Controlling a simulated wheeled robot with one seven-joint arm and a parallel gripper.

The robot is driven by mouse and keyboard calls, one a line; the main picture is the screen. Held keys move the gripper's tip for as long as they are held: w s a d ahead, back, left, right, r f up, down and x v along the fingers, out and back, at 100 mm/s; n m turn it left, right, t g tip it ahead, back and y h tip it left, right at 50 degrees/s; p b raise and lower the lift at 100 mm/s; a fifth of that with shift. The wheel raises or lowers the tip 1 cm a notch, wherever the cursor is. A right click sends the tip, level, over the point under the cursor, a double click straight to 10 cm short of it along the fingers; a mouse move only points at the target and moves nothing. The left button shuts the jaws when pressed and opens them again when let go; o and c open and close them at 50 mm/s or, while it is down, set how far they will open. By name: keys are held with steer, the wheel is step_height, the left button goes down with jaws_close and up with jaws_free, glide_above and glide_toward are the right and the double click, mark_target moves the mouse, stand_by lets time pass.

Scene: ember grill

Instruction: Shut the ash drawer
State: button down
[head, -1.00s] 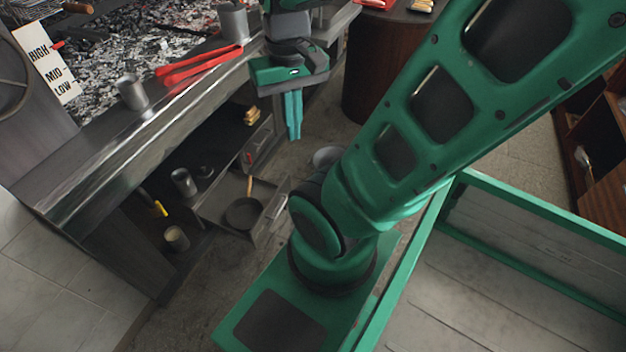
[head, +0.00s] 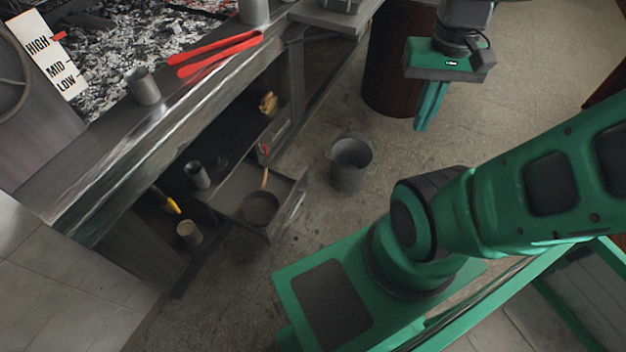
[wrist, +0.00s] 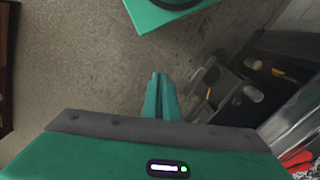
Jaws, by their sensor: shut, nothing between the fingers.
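The ash drawer (head: 231,190) stands pulled out from under the grill counter in the head view, with a dark round pan and its wooden handle in it. Its front panel (head: 288,209) faces the open floor. In the wrist view the drawer area shows to the right of the fingers, partly hidden, with small detail hard to tell. My gripper (head: 430,106) hangs above the floor, right of the drawer and well apart from it. Its teal fingers (wrist: 161,98) are together and empty, pointing down.
A grey bucket (head: 349,162) stands on the floor right of the drawer. A dark round-sided stand (head: 392,60) is behind it. Red tongs (head: 213,58) and a metal cup (head: 143,87) lie along the grill edge. Cups sit on the shelf left of the drawer. Floor around the bucket is clear.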

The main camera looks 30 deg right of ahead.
steer(key=w+d+f+n+t+y, duration=0.1)
steer(key=w+d+f, duration=0.2)
steer(key=w+f, duration=0.85)
steer(key=w+d+f+n+t+y, duration=0.1)
steer(key=w+d+f, duration=0.2)
steer(key=w+f, duration=0.8)
steer(key=m+t+y, duration=0.3)
steer(key=m+t, duration=0.3)
glide_toward(301, 181)
steer(key=shift+x, duration=2.55)
